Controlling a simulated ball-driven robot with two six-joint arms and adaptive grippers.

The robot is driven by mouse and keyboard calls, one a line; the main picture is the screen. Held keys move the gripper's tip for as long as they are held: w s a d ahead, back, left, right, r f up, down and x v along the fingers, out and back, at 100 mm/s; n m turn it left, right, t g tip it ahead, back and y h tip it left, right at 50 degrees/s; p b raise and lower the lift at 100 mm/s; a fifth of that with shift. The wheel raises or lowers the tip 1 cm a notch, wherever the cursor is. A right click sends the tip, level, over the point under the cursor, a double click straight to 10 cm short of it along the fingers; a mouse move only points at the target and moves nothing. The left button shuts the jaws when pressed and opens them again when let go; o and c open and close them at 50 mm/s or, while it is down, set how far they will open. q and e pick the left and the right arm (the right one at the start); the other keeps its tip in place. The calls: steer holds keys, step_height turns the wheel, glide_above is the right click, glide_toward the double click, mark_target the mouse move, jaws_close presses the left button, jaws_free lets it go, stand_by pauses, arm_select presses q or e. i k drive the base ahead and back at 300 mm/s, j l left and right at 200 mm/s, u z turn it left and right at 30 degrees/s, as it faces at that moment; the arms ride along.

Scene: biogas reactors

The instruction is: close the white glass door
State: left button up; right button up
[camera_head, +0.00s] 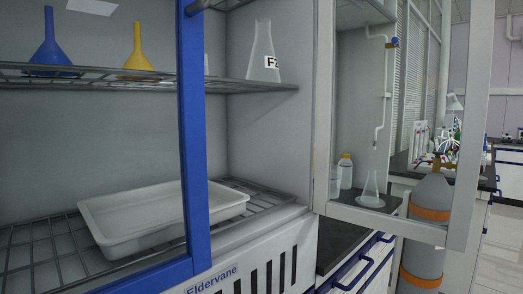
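The white glass door (472,130) stands open at the right of the cabinet. Its near side is by the cabinet's right front edge, and its frame extends out to the right. Its bottom rail (385,221) runs toward the right, and the bench and glassware behind show through the pane. No handle on it can be made out. Neither of my grippers is in view.
A blue-framed glass door (193,130) crosses the cabinet's left part. Inside are wire shelves (270,202), a white tray (165,208), a flask (263,55), a blue funnel (50,45) and a yellow funnel (138,50). Gas cylinders (430,200) stand behind the white door.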

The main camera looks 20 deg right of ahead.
mark_target(455, 238)
steer(key=l+u, duration=0.1)
steer(key=u, duration=0.2)
steer(key=l+u, duration=0.15)
steer(key=u, duration=0.15)
steer(key=l+u, duration=0.15)
steer(key=l, duration=0.3)
steer(key=k+l+u, duration=0.15)
steer(key=l, duration=0.25)
steer(key=l+u, duration=0.15)
steer(key=l, duration=0.3)
steer(key=k+l+u, duration=0.15)
steer(key=l, duration=0.25)
steer(key=k+l, duration=0.1)
steer(key=l, duration=0.25)
steer(key=k+l, duration=0.1)
steer(key=l, duration=0.25)
steer(key=k+l, duration=0.1)
steer(key=l, duration=0.25)
steer(key=k+l, duration=0.1)
steer(key=l, duration=0.25)
